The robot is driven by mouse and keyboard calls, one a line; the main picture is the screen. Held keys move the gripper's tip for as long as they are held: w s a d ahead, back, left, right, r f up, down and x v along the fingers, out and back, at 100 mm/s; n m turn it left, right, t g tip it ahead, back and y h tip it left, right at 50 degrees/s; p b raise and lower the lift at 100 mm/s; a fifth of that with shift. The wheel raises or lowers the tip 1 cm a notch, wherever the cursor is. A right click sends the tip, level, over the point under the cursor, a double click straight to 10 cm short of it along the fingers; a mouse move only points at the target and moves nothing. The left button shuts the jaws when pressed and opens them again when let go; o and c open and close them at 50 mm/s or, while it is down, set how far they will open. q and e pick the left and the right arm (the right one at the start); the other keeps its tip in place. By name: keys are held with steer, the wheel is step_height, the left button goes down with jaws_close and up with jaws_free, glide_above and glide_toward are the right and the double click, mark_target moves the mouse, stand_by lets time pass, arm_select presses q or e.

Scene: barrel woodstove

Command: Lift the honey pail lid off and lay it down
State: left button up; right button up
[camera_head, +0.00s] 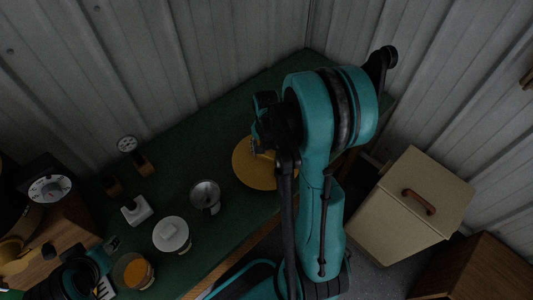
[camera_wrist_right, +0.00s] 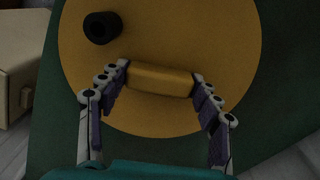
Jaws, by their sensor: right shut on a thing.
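A round yellow lid (camera_head: 254,176) shows at the right part of the green table, partly hidden by my right arm. In the right wrist view, the yellow lid (camera_wrist_right: 170,35) fills the middle, with a bar-shaped yellow handle (camera_wrist_right: 160,79) and a short black cylinder (camera_wrist_right: 101,27) on its face. My right gripper (camera_wrist_right: 160,82) has its fingers at both ends of the handle and is shut on it. It also shows over the lid in the head view (camera_head: 262,143). I cannot tell whether the lid rests on a pail. My left arm is at the lower left; its fingers are unclear.
A metal cup (camera_head: 205,195), a white-lidded tub (camera_head: 171,234), a jar with orange contents (camera_head: 133,271) and a white scale-like item (camera_head: 137,210) stand on the green table (camera_head: 225,135). A beige box (camera_head: 412,205) with a brown handle stands to the right. The table behind the cup is clear.

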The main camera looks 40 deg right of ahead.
steer(key=shift+f+b, duration=1)
stand_by(0.7)
steer(key=o, duration=1.9)
step_height(320, 180, up, 12)
steer(key=shift+r, duration=0.1)
steer(key=s+a+r+n+t, duration=0.2)
steer(key=s+a+n+t, duration=0.1)
steer(key=a+n, duration=0.3)
steer(key=s+a+r+n+t, duration=0.1)
steer(key=s+a+n+t, duration=0.2)
steer(key=a+n, duration=0.3)
steer(key=a+t, duration=0.1)
steer(key=a, duration=0.4)
steer(key=shift+r+n, duration=0.3)
steer(key=shift+r, duration=0.05)
